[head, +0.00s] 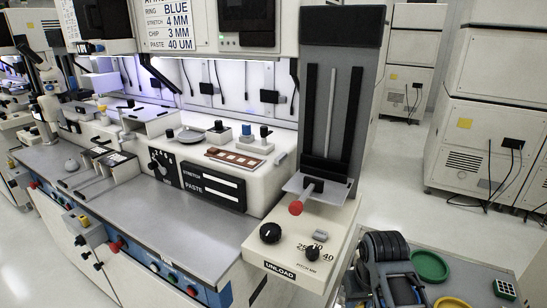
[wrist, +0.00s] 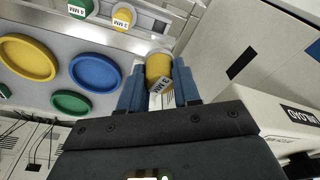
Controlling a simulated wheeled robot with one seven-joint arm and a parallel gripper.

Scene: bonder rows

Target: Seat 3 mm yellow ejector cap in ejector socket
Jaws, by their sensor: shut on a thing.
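My gripper (wrist: 159,88) is shut on a yellow cap (wrist: 158,66) in the wrist view. The two blue fingers press on its sides, and its white label, turned toward the camera, reads 3 MM. The cap is held in the air, clear of the cart top. In the head view my arm shows at the lower right, beside the bonder's front corner; the fingers and cap cannot be made out there. I cannot pick out the ejector socket for sure in either view.
A green 4 MM cap (wrist: 80,8) and another yellow cap (wrist: 123,16), seemingly labelled 2 MM, stand in a rack. Yellow (wrist: 27,57), blue (wrist: 96,72) and green (wrist: 70,102) rings lie nearby. The bonder's unload box (head: 300,245) juts out; the grey worktop front (head: 130,200) is clear.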

